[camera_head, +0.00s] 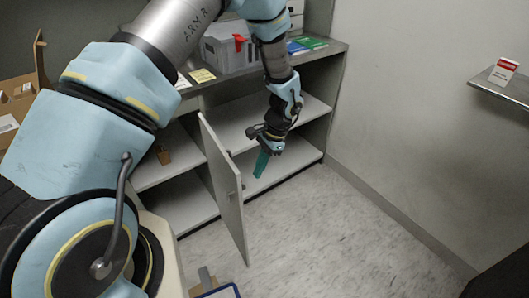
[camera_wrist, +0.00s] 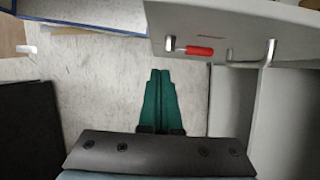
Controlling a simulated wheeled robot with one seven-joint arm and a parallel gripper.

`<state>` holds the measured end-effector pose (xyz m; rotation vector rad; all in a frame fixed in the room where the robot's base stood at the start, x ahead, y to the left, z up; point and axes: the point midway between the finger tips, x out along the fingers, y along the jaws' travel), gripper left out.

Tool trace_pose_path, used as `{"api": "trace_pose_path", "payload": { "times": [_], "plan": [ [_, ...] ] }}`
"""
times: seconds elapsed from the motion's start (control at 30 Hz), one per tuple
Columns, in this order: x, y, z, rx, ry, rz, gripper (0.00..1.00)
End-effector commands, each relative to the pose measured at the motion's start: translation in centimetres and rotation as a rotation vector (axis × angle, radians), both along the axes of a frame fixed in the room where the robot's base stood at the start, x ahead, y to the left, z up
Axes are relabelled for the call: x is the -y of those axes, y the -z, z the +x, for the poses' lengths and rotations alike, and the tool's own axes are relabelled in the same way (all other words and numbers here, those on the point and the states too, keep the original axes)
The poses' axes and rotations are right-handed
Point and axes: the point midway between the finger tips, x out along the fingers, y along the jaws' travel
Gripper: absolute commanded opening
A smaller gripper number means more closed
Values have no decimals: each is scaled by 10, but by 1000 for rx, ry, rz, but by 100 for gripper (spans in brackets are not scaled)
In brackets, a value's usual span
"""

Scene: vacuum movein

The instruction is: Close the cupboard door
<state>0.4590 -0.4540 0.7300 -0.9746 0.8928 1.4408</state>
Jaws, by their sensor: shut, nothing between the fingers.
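The cupboard (camera_head: 328,112) is low and grey, with open shelves. Its door (camera_head: 222,182) stands ajar, swung out into the room over the floor. My gripper (camera_head: 261,164), with green fingers, is to the right of the door, in front of the right-hand shelves, pointing down. In the wrist view the green fingers of my gripper (camera_wrist: 160,95) are together with nothing between them. The door (camera_wrist: 262,22) fills the upper right there, with a metal handle (camera_wrist: 268,54) and a red-tipped part (camera_wrist: 200,51). I cannot tell whether the fingers touch the door.
A grey bin (camera_head: 228,50) with a red clip and some coloured folders (camera_head: 306,44) stand on the cupboard top. A small brown item (camera_head: 163,154) sits on the left shelf. A wall shelf (camera_head: 503,90) juts out at right. The floor (camera_head: 330,235) right of the door is clear.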

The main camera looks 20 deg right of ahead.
Motion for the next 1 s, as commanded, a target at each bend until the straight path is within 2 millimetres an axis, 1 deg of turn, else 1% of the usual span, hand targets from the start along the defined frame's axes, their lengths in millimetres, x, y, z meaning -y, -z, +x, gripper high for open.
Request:
{"api": "trace_pose_path", "payload": {
  "times": [0.03, 0.07, 0.1, 0.2, 0.4, 0.83, 1.0],
  "plan": [
    [-5, 7, -1, -3, -1, 4, 0],
    [-8, 10, -1, -2, -2, 3, 0],
    [-16, 6, -1, 0, -2, 3, 0],
    [-29, 6, -3, -1, -1, 2, 0],
    [-43, 8, -4, 0, -1, 1, 0],
    [-44, 9, -4, 0, 2, 0, 0],
    [-45, 10, -5, 1, 36, 0, 0]
  ]
}}
